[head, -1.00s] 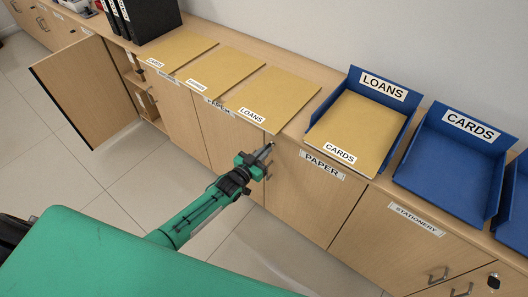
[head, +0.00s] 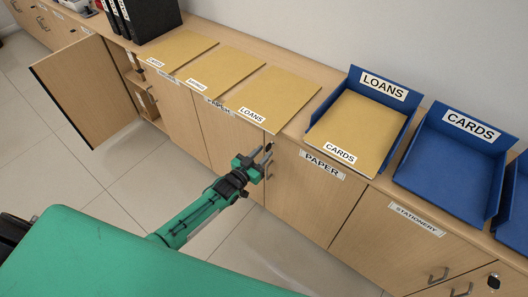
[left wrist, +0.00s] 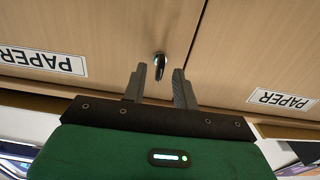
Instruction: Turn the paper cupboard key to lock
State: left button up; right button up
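The paper cupboard has closed wooden doors with PAPER labels (head: 322,164); another PAPER label (head: 218,106) is partly covered by a folder. In the left wrist view, which looks upside down, a small metal key (left wrist: 159,62) sits in the lock near the gap between two doors. My left gripper (head: 267,153) is in front of the cupboard near its top edge. In the left wrist view its fingers (left wrist: 159,72) are open, with the key lined up between their tips. The right gripper is not in view.
Folders labelled LOANS (head: 275,97) and others lie on the counter. A blue LOANS tray (head: 405,108) and a blue CARDS tray (head: 452,158) stand to the right. A cupboard door (head: 85,92) hangs open at the left. The tiled floor in front is clear.

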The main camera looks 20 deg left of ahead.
pick_arm(q)
jog(key=v, duration=1.2)
jog(key=shift+s, duration=0.2)
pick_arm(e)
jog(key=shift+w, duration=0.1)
pick_arm(q)
jog(key=shift+a, duration=0.15)
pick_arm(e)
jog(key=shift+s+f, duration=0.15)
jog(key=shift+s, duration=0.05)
